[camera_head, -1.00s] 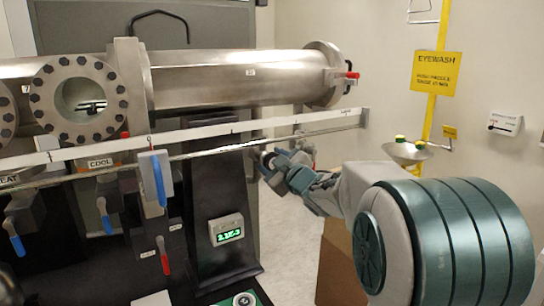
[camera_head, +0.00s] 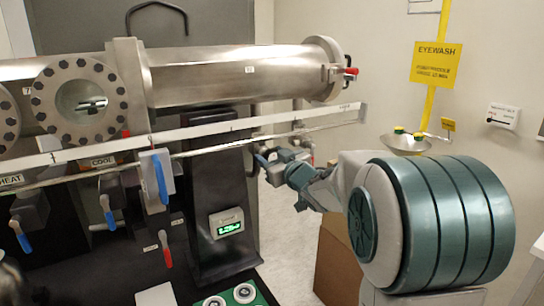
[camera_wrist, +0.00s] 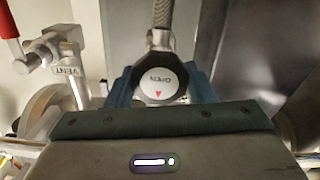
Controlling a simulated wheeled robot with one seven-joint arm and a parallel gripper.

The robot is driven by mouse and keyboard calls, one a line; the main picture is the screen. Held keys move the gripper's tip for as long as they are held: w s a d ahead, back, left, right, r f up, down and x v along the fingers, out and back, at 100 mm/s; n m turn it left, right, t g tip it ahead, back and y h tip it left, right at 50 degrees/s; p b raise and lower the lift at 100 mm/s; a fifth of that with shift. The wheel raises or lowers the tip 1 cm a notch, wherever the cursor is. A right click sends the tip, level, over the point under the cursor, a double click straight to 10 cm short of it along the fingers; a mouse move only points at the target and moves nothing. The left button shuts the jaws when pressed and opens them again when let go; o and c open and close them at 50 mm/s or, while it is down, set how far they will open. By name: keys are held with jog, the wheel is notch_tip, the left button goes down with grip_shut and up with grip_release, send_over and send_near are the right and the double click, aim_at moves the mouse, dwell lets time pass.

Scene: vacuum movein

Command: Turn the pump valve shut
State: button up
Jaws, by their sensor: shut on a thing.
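The pump valve knob (camera_wrist: 157,82) fills the middle of the wrist view. It has a dark rim and a white cap lettered OPEN, upside down in the picture, with a red triangle at the lower edge. A braided pipe runs up behind it. My gripper (camera_wrist: 160,92) has its blue fingers on both sides of the knob and is shut on it. In the head view my gripper (camera_head: 266,163) is below the white rail, right of the dark column; the knob cannot be made out there.
A red-handled VENT valve (camera_wrist: 65,62) stands left of the knob in the wrist view. The long steel chamber (camera_head: 240,75) and white rail (camera_head: 250,125) lie above my gripper. A green-lit gauge (camera_head: 228,224) is on the dark column. An eyewash bowl (camera_head: 406,142) is on the right.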

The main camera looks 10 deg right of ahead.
jog(key=shift+f, duration=0.1)
jog(key=o, duration=1)
jog(key=shift+c, duration=0.2)
jog(key=shift+s, duration=0.1)
jog(key=b+v, duration=0.1)
jog(key=v, duration=1.2)
jog(key=shift+s+b, duration=0.35)
jog(key=shift+b, duration=0.05)
jog(key=shift+d, duration=0.2)
